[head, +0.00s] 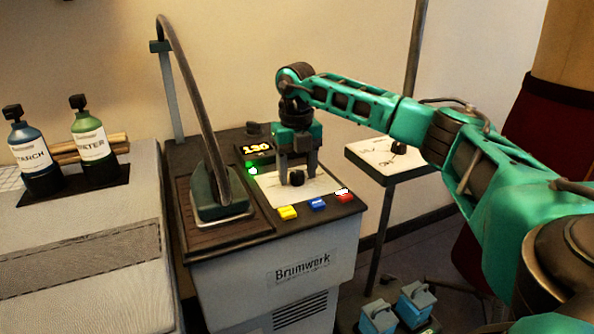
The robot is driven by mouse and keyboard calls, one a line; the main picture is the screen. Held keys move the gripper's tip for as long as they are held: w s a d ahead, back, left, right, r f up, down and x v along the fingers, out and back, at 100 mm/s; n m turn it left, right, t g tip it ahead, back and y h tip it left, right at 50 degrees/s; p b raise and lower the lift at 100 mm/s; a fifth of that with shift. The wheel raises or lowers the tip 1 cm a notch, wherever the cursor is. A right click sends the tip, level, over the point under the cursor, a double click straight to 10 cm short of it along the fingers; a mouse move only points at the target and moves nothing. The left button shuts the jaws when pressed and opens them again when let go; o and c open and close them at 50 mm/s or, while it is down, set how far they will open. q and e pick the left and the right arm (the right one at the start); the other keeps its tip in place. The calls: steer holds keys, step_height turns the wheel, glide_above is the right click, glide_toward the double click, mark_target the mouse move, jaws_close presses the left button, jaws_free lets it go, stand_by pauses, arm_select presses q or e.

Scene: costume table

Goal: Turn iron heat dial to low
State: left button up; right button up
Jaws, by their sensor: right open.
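The iron station is a grey cabinet marked "Brumwerk" (302,268) with a dark top. A black heat dial (296,178) sits on a pale panel (268,186) on that top. My right gripper (298,180) points down with its two fingers apart, one on each side of the dial. I cannot tell whether the fingers touch it. The dial's pointer and markings are too small or hidden to read. A display (257,149) behind the panel reads "130", and a green light (252,170) glows below it. My left gripper is not in view.
The iron (222,195) stands left of the panel, its hose arching up. Yellow (288,213), blue (317,204) and red (344,196) buttons line the front edge. Starch (32,155) and water (90,143) bottles stand on the left. A small stand (385,158) with another knob is at right.

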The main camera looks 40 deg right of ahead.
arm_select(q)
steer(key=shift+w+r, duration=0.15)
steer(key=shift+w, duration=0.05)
arm_select(e)
steer(key=shift+c, duration=0.2)
